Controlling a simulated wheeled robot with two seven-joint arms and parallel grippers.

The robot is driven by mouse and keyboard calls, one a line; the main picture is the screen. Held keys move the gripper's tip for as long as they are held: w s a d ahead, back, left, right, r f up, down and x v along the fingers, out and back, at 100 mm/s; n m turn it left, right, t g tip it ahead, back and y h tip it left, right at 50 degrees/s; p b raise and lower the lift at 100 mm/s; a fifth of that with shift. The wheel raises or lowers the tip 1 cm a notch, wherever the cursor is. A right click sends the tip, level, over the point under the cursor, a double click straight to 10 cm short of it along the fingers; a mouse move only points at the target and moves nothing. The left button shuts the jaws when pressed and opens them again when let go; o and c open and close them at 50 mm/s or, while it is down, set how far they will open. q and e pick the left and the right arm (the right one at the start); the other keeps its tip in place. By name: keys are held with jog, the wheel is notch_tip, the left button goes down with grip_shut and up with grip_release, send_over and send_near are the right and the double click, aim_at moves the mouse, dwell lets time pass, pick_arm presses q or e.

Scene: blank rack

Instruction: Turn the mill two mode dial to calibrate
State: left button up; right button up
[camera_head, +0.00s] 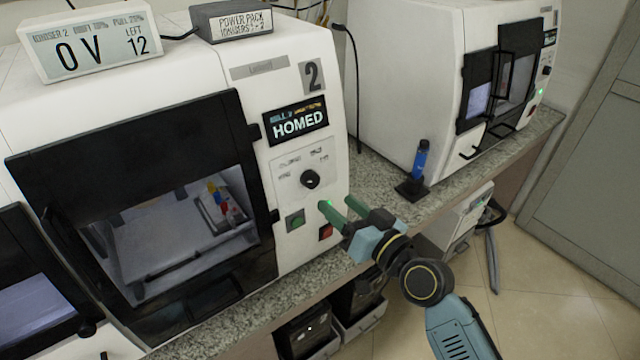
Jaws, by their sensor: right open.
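Mill two (291,60) is the white machine in the middle, marked with a large 2. Its screen (297,122) reads HOMED. The black round mode dial (310,179) sits on a light panel below the screen; the labels around it are too small to read. My right gripper (337,205) is open, with two green fingers pointing at the machine front. It is just below and to the right of the dial, apart from it, near the green and red buttons. Nothing is between the fingers. My left gripper is not in view.
A green button (295,220) and a red button (326,232) sit below the dial. The mill's black-framed door (130,135) is left of the panel. A blue tool on a black stand (413,187) stands on the granite bench (376,200). Another mill (420,70) is at the right.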

aim_at(313, 183)
jog(key=x, duration=0.7)
jog(key=shift+w+a, duration=0.2)
jog(key=shift+w, duration=0.1)
jog(key=c, duration=1)
jog(key=shift+m, duration=0.3)
jog(key=m+h+p, duration=0.1)
jog(key=m+p, duration=0.1)
jog(key=m, duration=0.2)
jog(key=shift+a+m+t, duration=0.1)
jog(key=shift+m+t, duration=0.2)
jog(key=shift+t, duration=0.1)
jog(key=shift+s+m+h+p, duration=0.1)
jog(key=shift+m+h+p, duration=0.2)
jog(key=shift+m+p, duration=1.05)
jog(key=shift+m+b, duration=0.3)
jog(key=shift+m, duration=0.25)
